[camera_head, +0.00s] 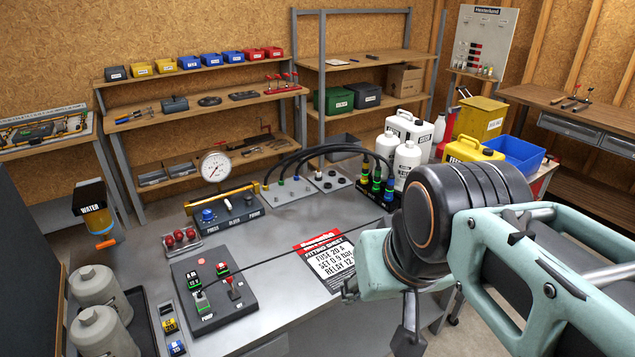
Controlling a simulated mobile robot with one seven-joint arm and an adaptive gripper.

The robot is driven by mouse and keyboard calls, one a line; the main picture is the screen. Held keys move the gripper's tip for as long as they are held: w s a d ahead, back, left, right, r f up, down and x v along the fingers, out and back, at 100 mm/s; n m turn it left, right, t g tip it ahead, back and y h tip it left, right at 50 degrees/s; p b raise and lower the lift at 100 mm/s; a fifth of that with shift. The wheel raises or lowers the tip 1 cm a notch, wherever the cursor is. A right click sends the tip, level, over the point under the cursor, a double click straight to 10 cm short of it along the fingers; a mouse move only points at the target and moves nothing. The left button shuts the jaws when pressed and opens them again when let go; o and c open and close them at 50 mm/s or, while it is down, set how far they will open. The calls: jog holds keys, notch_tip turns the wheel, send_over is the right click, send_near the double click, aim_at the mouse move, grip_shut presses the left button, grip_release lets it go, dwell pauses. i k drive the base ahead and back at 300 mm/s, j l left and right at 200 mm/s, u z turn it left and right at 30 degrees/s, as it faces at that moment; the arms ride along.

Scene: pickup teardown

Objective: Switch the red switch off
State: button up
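A dark control box (213,292) lies on the grey workbench at the lower left of the head view. A red switch (234,290) with a small upright lever sits on the right part of its top face. Which way the lever is set is too small to tell. My gripper (408,325) hangs at the lower middle, right of the box and well apart from it. Only a grey, finger-like part of it shows below the teal and black arm links, so its opening is hidden.
A thin black cable (300,253) runs from the box across the bench. A printed notice (333,262) lies to the right. A pressure gauge (214,167), black hoses (322,149) and white canisters (405,165) stand behind. Grey bottles (95,290) stand at left.

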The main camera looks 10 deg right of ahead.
aim_at(229, 280)
jog(key=i+l+u, duration=0.15)
jog(key=l, duration=0.15)
jog(key=l+u, duration=0.15)
jog(key=l, duration=0.15)
jog(key=i+u, duration=0.1)
jog(key=u, duration=1.4)
jog(key=k+j, duration=0.1)
jog(key=l+z, duration=0.1)
jog(key=z, duration=0.3)
jog(key=i+j, duration=0.05)
